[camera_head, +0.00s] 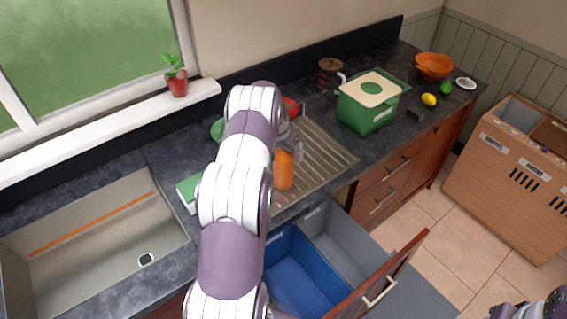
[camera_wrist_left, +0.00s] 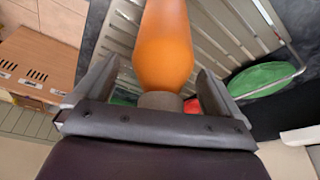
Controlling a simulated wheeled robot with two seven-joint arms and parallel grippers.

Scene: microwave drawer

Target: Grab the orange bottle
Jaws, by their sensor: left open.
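The orange bottle (camera_head: 284,171) stands on the ribbed metal drainboard, in front of my left gripper (camera_head: 291,143). My left arm comes in from the bottom and hides part of the counter beside it. In the left wrist view the bottle (camera_wrist_left: 165,45) lies between the two spread fingers of the left gripper (camera_wrist_left: 155,80), its grey cap towards the palm. Gaps show on both sides near the cap, so the gripper is open around the bottle. Part of my right arm (camera_head: 540,308) shows at the bottom right corner; its jaws are not clear.
The drainboard (camera_head: 328,157) continues to the right of the bottle. A green box (camera_head: 367,115) stands beyond it, and the sink (camera_head: 90,240) lies left. Below the counter, an open drawer (camera_head: 300,275) with a blue compartment juts out. A green plate (camera_wrist_left: 268,78) lies close by.

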